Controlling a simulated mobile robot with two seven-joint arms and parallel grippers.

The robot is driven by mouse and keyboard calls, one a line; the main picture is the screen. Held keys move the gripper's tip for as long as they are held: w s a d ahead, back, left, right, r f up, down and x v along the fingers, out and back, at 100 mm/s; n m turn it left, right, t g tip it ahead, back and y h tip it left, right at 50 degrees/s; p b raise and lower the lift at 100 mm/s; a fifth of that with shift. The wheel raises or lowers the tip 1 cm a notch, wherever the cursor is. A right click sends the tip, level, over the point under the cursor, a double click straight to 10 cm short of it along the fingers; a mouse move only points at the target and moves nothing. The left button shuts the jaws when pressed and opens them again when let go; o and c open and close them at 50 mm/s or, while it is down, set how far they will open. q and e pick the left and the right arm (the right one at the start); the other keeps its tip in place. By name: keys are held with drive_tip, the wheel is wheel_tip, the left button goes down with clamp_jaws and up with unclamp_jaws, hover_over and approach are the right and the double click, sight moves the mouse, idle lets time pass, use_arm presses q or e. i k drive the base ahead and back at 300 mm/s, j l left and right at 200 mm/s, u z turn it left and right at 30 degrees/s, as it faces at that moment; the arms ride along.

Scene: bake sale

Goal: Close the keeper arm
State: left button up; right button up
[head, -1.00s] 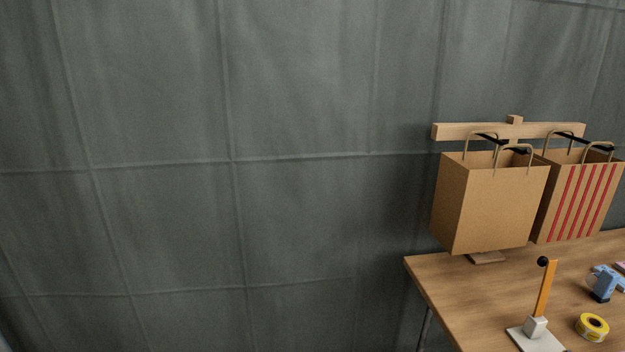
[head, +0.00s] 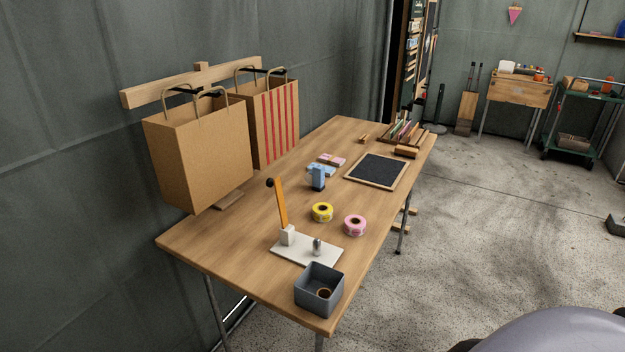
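The keeper arm (head: 281,205) is an orange bar with a black knob (head: 270,183) at its top end. It stands nearly upright, tilted slightly, from a pale block (head: 288,235) on a white base plate (head: 305,254) near the front of the wooden table (head: 240,262). A short grey metal post (head: 317,246) stands on the same plate, to the right of the block and apart from the bar. Neither of my grippers is in view.
A grey box (head: 318,290) holding a ring stands at the table's near corner. Yellow tape (head: 321,212) and pink tape (head: 355,225) lie behind the plate. Paper bags (head: 197,155) hang from a wooden rack at left. A chalkboard (head: 376,171) lies farther back. Floor at right is open.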

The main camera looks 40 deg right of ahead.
sight(271, 182)
drive_tip(key=j+z, duration=0.15)
drive_tip(key=z, duration=0.2)
drive_tip(key=i+j+z, duration=0.15)
drive_tip(key=z, duration=0.15)
drive_tip(key=j+z, duration=0.15)
drive_tip(key=z, duration=0.2)
drive_tip(key=i+j+z, duration=0.1)
drive_tip(key=j+z, duration=0.5)
drive_tip(key=z, duration=0.15)
